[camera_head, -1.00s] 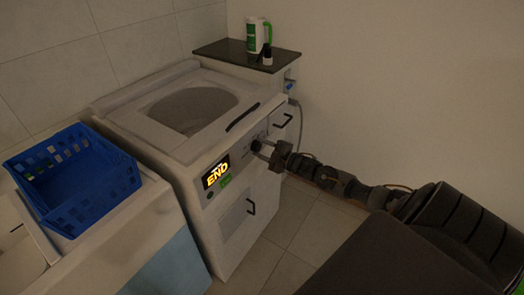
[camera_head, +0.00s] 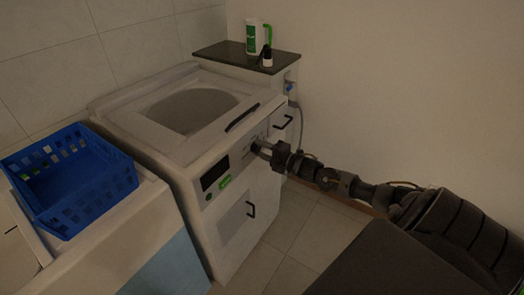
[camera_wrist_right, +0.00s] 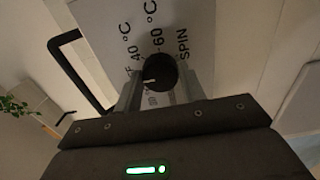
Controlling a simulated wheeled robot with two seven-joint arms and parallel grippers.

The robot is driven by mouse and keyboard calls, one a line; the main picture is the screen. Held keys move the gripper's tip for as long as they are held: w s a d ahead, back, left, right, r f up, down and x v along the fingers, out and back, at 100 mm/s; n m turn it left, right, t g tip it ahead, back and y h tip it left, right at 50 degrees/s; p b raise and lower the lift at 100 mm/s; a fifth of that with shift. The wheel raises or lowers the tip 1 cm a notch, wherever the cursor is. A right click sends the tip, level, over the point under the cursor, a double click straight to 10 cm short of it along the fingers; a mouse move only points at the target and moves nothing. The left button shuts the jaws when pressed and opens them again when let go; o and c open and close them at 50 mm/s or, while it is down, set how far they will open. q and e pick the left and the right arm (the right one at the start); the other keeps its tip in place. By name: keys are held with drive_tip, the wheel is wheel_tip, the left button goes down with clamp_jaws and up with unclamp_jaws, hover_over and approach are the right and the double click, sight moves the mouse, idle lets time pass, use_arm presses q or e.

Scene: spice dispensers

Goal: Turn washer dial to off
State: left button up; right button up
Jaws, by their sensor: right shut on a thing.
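The washer (camera_head: 232,190) stands in the middle of the head view, with its control panel facing right. Its display (camera_head: 215,173) is dark. The black dial (camera_wrist_right: 160,72) shows in the right wrist view, with a pale pointer mark on its left part, and labels for 40 °C, 60 °C and SPIN around it. My right gripper (camera_wrist_right: 160,92) is shut on the dial, one finger on each side. In the head view my right gripper (camera_head: 262,148) reaches the panel from the right and hides most of the dial. My left gripper is not in view.
A blue basket (camera_head: 75,185) sits on the white unit left of the washer. A dark-topped side cabinet (camera_head: 240,58) behind holds a green-and-white bottle (camera_head: 254,38) and a small bottle (camera_head: 266,58). A black handle (camera_wrist_right: 75,65) is close to the gripper's left.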

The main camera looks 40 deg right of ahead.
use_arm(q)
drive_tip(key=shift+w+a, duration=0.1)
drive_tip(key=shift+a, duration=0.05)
use_arm(e)
drive_tip(key=shift+a, duration=0.1)
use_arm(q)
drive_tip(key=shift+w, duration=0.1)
use_arm(e)
drive_tip(key=o, duration=1)
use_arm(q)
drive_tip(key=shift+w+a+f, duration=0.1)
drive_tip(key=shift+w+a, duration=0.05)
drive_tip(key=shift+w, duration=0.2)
use_arm(e)
drive_tip(key=v, duration=1)
drive_tip(key=shift+s, duration=0.35)
